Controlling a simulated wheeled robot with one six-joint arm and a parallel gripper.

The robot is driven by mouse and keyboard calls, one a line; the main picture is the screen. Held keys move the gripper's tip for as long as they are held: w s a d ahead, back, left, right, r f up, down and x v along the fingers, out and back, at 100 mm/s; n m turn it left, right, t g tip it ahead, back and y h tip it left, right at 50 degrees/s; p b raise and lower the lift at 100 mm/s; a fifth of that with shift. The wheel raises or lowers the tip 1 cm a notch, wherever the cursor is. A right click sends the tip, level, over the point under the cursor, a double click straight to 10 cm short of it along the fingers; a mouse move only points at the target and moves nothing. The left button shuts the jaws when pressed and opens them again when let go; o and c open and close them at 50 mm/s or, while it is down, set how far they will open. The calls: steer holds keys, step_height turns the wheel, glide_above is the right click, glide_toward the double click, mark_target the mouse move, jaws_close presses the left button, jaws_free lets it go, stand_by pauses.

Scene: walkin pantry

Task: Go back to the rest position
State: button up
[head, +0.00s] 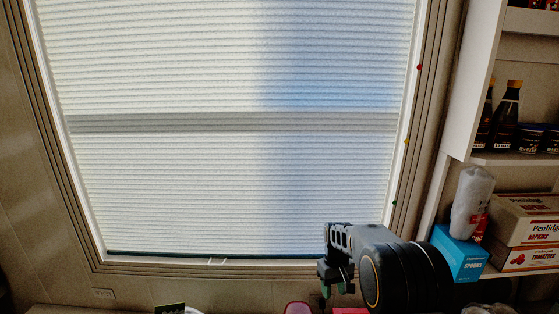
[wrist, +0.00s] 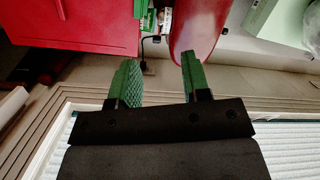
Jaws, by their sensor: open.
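My gripper (head: 337,289) is at the end of my arm, low and right of centre in the head view, in front of the window's lower right corner. In the wrist view its two green fingers (wrist: 160,68) stand apart with nothing between them. A red rounded object (wrist: 195,28) shows beyond the right finger; I cannot tell how far off it is. The head view cuts off whatever lies directly below the gripper.
A window with a pleated blind (head: 230,170) fills the head view. The wrist view shows a large red surface (wrist: 70,35) and a pale green box (wrist: 275,22).

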steer(key=s+r+m+t+p, duration=0.3)
steer(key=s+r+p, duration=0.6)
steer(key=s+r, duration=1.2)
steer(key=r+t, duration=0.1)
steer(key=t, duration=0.1)
steer(key=shift+s+r+t, duration=0.25)
steer(key=shift+s+t, duration=0.1)
steer(key=shift+t, duration=0.05)
steer(key=shift+d, duration=0.1)
